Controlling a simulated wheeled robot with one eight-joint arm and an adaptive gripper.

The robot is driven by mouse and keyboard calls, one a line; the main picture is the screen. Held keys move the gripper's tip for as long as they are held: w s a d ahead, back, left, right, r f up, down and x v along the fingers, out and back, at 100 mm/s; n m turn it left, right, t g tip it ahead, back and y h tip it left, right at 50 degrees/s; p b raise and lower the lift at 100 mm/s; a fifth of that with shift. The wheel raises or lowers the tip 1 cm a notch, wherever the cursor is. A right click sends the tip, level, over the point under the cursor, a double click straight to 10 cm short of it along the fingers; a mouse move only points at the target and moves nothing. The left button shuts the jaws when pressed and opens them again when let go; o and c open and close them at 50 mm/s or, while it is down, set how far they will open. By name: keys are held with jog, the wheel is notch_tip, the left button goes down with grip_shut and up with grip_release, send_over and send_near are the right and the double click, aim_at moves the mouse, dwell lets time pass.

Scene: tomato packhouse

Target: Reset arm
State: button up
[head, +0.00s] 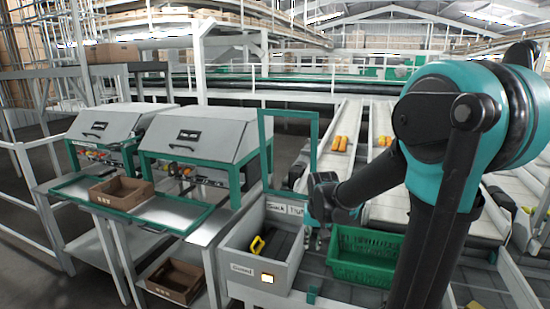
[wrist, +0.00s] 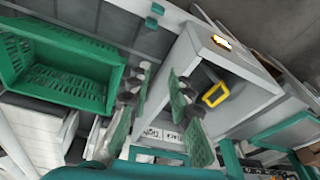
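My arm reaches in from the right in the head view and bends at a teal elbow. My gripper (head: 313,238) hangs at its end, between the grey bin (head: 232,262) and the green crate (head: 362,272); it is small and partly dark there. In the wrist view my gripper (wrist: 160,98) shows two green-padded fingers standing apart with nothing between them. There, the green crate (wrist: 62,88) is on the left and the grey bin (wrist: 240,98) on the right.
A yellow-handled object (head: 257,246) lies in the grey bin, also in the wrist view (wrist: 214,94). A green frame (head: 315,150) stands behind. Two grey hooded machines (head: 195,135) and a cardboard box (head: 122,192) are left. Orange produce (head: 340,143) sits on the conveyors.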

jog(key=s+d+f, duration=0.2)
jog(key=s+d, duration=0.1)
jog(key=s, duration=0.5)
jog(key=s+d+f+n+t, duration=0.1)
jog(key=s+d+f, duration=0.2)
jog(key=s, duration=0.5)
jog(key=shift+d+t, duration=0.25)
jog(key=shift+t, duration=0.05)
jog(key=shift+w, duration=0.1)
jog(key=shift+c, duration=0.6)
